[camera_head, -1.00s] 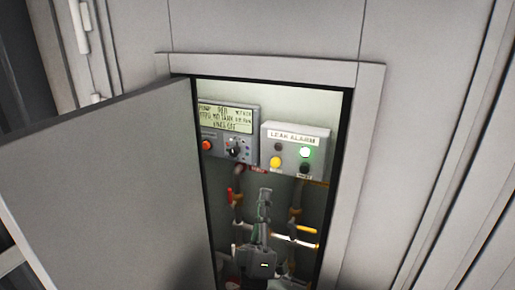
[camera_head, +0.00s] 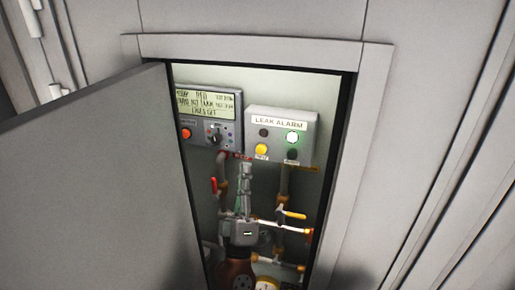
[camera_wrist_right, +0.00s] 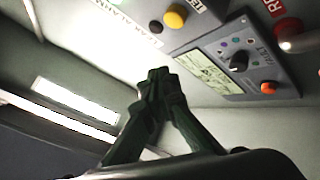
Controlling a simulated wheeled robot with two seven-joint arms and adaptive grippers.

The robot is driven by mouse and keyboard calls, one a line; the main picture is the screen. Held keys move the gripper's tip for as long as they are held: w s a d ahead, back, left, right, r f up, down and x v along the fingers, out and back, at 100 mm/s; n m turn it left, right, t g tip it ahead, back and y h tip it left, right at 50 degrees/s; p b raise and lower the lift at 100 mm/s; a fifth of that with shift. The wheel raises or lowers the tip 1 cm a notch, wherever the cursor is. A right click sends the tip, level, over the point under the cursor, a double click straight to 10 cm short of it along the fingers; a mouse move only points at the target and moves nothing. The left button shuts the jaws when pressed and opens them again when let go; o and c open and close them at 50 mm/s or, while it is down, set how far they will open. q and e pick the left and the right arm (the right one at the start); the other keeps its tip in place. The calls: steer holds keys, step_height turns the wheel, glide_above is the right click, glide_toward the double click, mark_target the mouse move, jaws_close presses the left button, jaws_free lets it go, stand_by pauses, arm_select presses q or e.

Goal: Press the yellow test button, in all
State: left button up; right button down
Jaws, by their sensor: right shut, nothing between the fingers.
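The yellow test button (camera_head: 261,149) is on the lower left of the grey leak alarm box (camera_head: 298,121), inside the open cabinet. A green lamp (camera_head: 292,138) glows on the box beside a dark one. In the right wrist view the yellow button (camera_wrist_right: 174,17) shows near the top, beyond the fingertips. My left gripper is not in view.
A control panel with a display (camera_head: 206,104), an orange-red button (camera_head: 185,133) and a knob is left of the alarm box. Pipes with red and yellow-orange valve handles (camera_head: 294,214) run below. The open door (camera_head: 95,190) and cabinet frame (camera_head: 345,150) bound the opening.

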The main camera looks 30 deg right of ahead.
mark_target(261, 149)
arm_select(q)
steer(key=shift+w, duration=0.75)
arm_select(e)
steer(key=shift+w+d+r, duration=0.1)
steer(key=shift+w+d, duration=0.35)
steer(key=shift+d, duration=0.35)
steer(key=shift+w+d+r, duration=0.1)
steer(key=shift+w+d, duration=0.3)
steer(key=shift+d, duration=0.45)
steer(key=shift+w+d+r, duration=0.1)
steer(key=shift+w+d, duration=0.35)
steer(key=shift+d, duration=0.35)
arm_select(q)
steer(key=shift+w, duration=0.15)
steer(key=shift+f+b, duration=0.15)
steer(key=shift+b, duration=0.15)
arm_select(e)
steer(key=shift+d, duration=0.1)
arm_select(q)
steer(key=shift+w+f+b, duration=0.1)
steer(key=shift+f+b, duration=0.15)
steer(key=shift+b, duration=0.05)
arm_select(e)
steer(key=shift+w+d+f, duration=0.1)
steer(key=shift+w+d, duration=0.15)
steer(key=shift+w, duration=0.05)
